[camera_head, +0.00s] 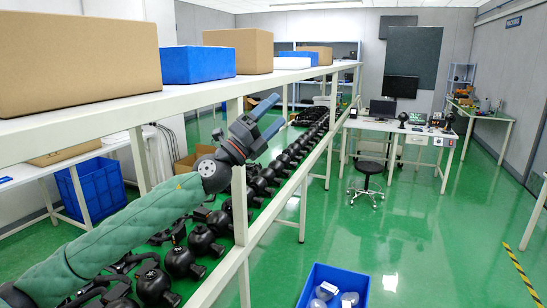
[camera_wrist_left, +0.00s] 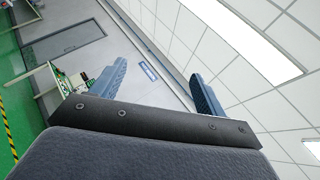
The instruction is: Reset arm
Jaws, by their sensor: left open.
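My left arm, in a green sleeve, comes in from the lower left of the head view. My left gripper (camera_head: 268,118) is raised in front of the shelf rack, close to its upright post, with its two blue-grey fingers apart and nothing between them. The left wrist view also shows the left gripper (camera_wrist_left: 160,85) with its fingers spread and empty, pointing toward the wall and ceiling. My right gripper does not show in either view.
The rack's upper white shelf (camera_head: 120,110) carries cardboard boxes (camera_head: 80,60) and a blue box (camera_head: 198,65). Several black round devices (camera_head: 183,262) line the lower shelf. A blue bin (camera_head: 335,285) with clear items stands on the floor. The green floor at right is mostly clear.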

